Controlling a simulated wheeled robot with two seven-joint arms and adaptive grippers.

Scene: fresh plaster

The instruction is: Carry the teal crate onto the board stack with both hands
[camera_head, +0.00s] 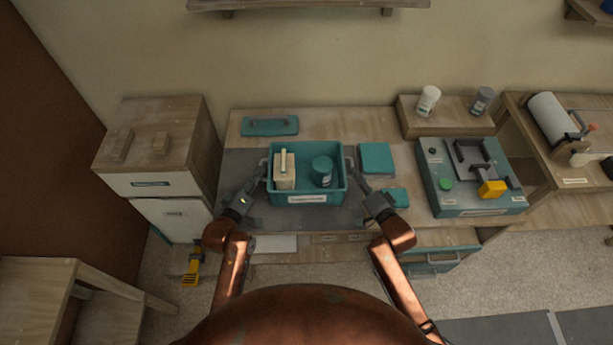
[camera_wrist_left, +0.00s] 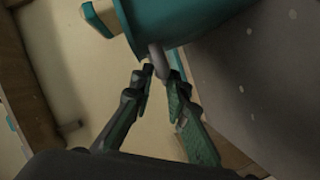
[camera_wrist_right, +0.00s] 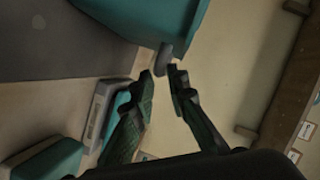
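The teal crate (camera_head: 307,198) sits on the grey mat (camera_head: 350,213) on the workbench, with a white label on its front. It holds a cream block-like item (camera_head: 284,172) and a teal tub (camera_head: 322,172). Grey handles stick out at its sides. My left gripper (camera_head: 254,188) is open at the left handle, whose end (camera_wrist_left: 158,62) shows between the fingertips. My right gripper (camera_head: 362,186) is open at the right handle (camera_wrist_right: 164,56), its fingertips just at the handle's end. I cannot tell for certain which thing is the board stack.
A wooden cabinet (camera_head: 160,150) with two small blocks on top stands left. A teal tray (camera_head: 270,126) lies behind the crate and a teal pad (camera_head: 376,158) to its right. A teal machine (camera_head: 470,180) with a yellow part stands further right.

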